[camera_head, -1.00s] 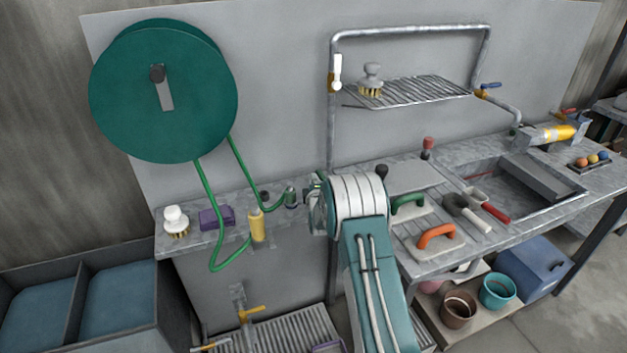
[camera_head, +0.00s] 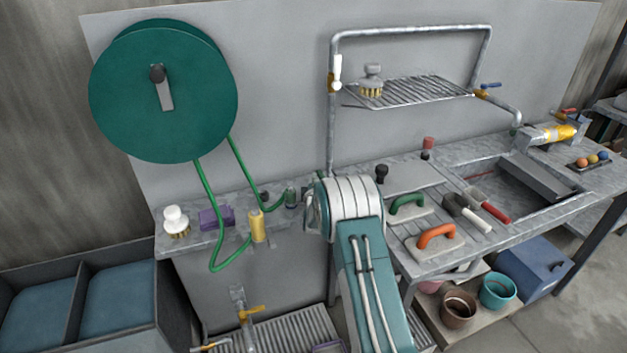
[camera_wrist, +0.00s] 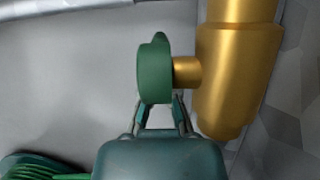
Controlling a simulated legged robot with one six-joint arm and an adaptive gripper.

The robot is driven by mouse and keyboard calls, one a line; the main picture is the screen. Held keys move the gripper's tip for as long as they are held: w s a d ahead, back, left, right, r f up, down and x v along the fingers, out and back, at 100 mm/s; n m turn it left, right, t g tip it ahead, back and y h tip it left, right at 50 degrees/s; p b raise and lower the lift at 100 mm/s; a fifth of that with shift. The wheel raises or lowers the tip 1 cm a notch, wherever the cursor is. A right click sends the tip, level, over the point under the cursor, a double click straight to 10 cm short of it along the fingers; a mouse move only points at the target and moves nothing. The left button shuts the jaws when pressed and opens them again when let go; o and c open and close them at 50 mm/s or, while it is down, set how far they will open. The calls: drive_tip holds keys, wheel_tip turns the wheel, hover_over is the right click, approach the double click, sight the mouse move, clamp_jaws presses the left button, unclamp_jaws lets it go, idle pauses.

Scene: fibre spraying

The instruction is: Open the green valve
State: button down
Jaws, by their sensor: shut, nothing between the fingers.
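The green valve handle (camera_wrist: 154,72) shows in the wrist view as a rounded green knob with a raised lip. It sits on the left side of a brass valve body (camera_wrist: 228,80) on a short brass stem. My gripper (camera_wrist: 160,106) is just below the handle in the picture, its thin fingers close to the handle's lower edge. The fingers are shut with nothing between them; I cannot tell whether they touch the handle. In the head view my arm hides the gripper and the valve.
A large green hose reel (camera_head: 160,95) hangs on the wall, with its green hose looping to the narrow shelf. A yellow cylinder (camera_head: 257,226) and a purple sponge (camera_head: 216,218) are there. A workbench with orange-handled (camera_head: 436,235) and green-handled (camera_head: 407,206) floats is right of my arm.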

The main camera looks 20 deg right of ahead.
drive_tip(key=shift+w+d+m+g+h, duration=0.2)
drive_tip(key=shift+m+g+h, duration=0.1)
drive_tip(key=shift+m+h, duration=0.3)
drive_tip(key=shift+d+m+g+h, duration=0.2)
drive_tip(key=shift+m+g+h, duration=0.2)
drive_tip(key=shift+h, duration=0.4)
drive_tip(key=shift+w+d, duration=0.1)
drive_tip(key=shift+d, duration=0.3)
drive_tip(key=shift+d+m+g+h, duration=0.3)
drive_tip(key=shift+m+g+h, duration=0.35)
drive_tip(key=shift+h, duration=0.25)
drive_tip(key=shift+d, duration=0.1)
